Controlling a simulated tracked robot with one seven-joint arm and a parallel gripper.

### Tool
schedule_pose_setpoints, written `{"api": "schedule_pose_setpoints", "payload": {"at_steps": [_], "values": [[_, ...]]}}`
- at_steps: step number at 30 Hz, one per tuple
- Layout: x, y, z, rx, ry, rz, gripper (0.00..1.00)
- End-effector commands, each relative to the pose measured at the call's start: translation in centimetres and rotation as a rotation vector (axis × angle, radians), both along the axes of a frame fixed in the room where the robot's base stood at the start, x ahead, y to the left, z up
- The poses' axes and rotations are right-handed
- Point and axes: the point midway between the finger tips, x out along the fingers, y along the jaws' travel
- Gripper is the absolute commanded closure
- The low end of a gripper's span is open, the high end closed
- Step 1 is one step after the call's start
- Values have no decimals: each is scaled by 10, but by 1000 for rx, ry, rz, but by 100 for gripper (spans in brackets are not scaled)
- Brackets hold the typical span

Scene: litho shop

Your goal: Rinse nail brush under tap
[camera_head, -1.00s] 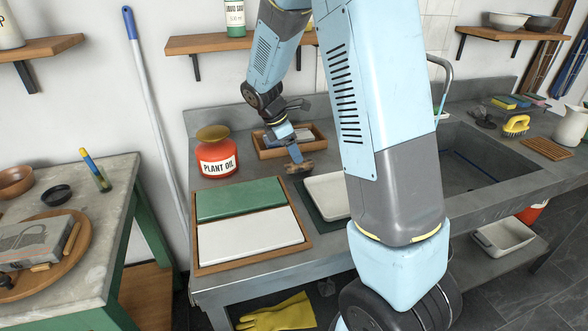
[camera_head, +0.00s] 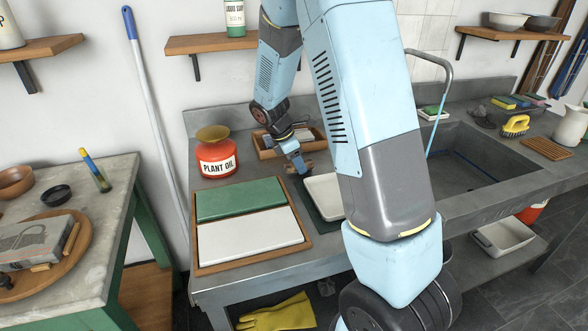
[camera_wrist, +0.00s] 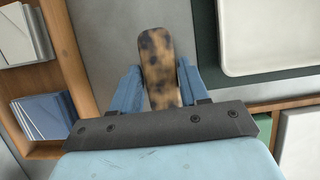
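A mottled brown, oblong thing (camera_wrist: 160,68), which looks like the back of the nail brush, lies between my gripper's fingers (camera_wrist: 161,85) in the wrist view. The fingers are close along both its long sides; I cannot tell whether they press on it. In the head view my gripper (camera_head: 299,167) is low at the counter, beside a brown end of this thing (camera_head: 319,167). The grey curved tap (camera_head: 447,66) stands at the sink (camera_head: 470,178), partly behind my arm. A thin pale-blue line, looking like running water (camera_head: 436,124), drops from it.
A white tray (camera_head: 322,190) lies right of my gripper. A wooden box (camera_head: 266,154) stands behind it, a red plant oil can (camera_head: 216,160) to its left. A wooden tray with green and white slabs (camera_head: 208,272) lies in front. A yellow brush (camera_head: 516,124) lies beyond the sink.

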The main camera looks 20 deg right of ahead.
Motion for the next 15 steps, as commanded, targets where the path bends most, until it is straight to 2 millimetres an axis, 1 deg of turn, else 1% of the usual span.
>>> {"api": "schedule_pose_setpoints", "payload": {"at_steps": [1, 2, 12, 15], "values": [[0, 0, 0, 0, 0, 0, 61], [0, 0, 0, 0, 0, 0, 64], [0, 1, 0, 0, 0, 1, 96], [0, 1, 0, 0, -1, 1, 98]]}}
